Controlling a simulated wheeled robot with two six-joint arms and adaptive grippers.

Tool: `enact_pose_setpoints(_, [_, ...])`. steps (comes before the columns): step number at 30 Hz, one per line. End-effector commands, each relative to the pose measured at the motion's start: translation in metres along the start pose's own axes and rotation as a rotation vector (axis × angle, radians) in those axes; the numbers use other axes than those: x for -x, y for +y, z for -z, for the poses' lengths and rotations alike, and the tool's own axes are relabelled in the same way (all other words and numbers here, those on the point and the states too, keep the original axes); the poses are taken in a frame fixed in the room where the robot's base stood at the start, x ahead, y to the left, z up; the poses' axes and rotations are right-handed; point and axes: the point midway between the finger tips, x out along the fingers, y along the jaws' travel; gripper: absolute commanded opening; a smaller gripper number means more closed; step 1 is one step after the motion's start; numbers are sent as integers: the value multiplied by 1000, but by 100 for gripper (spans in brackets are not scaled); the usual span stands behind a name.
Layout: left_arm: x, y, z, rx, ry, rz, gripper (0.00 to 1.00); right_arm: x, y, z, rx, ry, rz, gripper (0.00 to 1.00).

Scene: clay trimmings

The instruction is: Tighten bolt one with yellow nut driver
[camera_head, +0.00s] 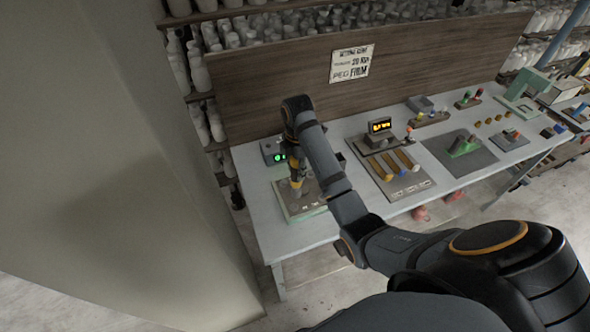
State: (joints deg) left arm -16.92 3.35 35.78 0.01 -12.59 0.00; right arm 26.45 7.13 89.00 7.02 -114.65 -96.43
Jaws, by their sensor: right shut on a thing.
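My right arm reaches across the table to its left end. My right gripper (295,168) points down there and is shut on the yellow nut driver (296,184), of which only a small yellow part shows. The driver stands about upright over a pale green-edged board (287,212). The bolts on this board are too small and too covered by the gripper to make out, and I cannot tell whether the driver's tip touches bolt one. My left gripper is not in view.
A small box with a green display (270,151) stands behind the board. To the right are a tool rack with an orange display (381,126) and a dark mat with a green device (463,147). A wooden back panel (270,80) closes off the table's rear. Its front left strip is clear.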

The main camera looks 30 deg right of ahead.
Motion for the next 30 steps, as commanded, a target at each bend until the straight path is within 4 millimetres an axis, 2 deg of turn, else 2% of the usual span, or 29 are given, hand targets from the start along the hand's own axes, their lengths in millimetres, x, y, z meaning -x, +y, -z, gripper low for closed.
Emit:
enact_pose_setpoints(11, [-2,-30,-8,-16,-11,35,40,-26,0,1,1,2,0,0])
enact_pose_setpoints(15, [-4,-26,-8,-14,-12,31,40,-39,-1,1,1,2,0,0])
enact_pose_setpoints(21, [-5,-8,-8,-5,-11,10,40,-51,0,1,1,2,-1,0])
enact_pose_setpoints(30, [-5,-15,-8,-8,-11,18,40,-56,0,1,1,2,-2,0])
